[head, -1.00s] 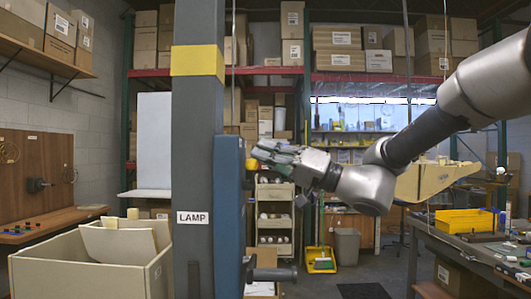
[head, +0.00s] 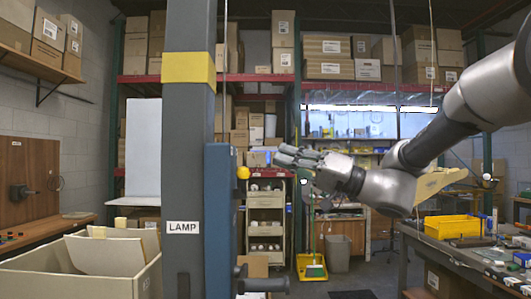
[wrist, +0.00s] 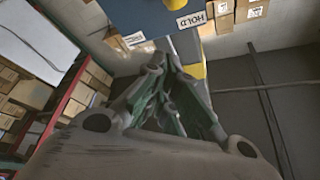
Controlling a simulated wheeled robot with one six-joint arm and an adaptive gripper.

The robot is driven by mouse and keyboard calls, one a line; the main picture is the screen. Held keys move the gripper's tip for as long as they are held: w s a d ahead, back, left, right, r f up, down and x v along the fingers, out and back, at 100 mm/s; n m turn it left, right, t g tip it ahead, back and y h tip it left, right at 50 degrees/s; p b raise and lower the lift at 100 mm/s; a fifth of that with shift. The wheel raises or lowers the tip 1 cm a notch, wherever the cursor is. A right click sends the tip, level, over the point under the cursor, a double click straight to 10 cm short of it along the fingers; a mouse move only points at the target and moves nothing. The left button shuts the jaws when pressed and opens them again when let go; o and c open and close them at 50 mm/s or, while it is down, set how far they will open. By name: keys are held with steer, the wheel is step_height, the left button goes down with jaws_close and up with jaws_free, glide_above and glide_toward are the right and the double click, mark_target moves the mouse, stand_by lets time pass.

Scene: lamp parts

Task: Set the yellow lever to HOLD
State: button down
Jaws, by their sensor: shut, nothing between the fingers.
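The yellow lever shows as a round yellow knob (head: 243,172) beside the edge of a blue box (head: 219,225) on the grey post. In the wrist view part of a yellow piece (wrist: 175,3) is cut off by the top edge. A white HOLD label (wrist: 192,21) reads upside down on the blue panel there. My gripper (head: 279,156) is shut and empty, to the right of the knob and slightly higher in the picture, with a visible gap. Its fingers (wrist: 166,62) point toward the panel in the wrist view. The lever's arm and exact setting cannot be made out.
The grey post (head: 188,130) carries a LAMP label and a yellow band. A dark handle (head: 262,284) sticks out low on the box. A cream bin (head: 130,285) stands at left, and a workbench with a yellow tray (head: 452,227) at right. The floor between is partly clear.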

steer(key=shift+v, duration=1.55)
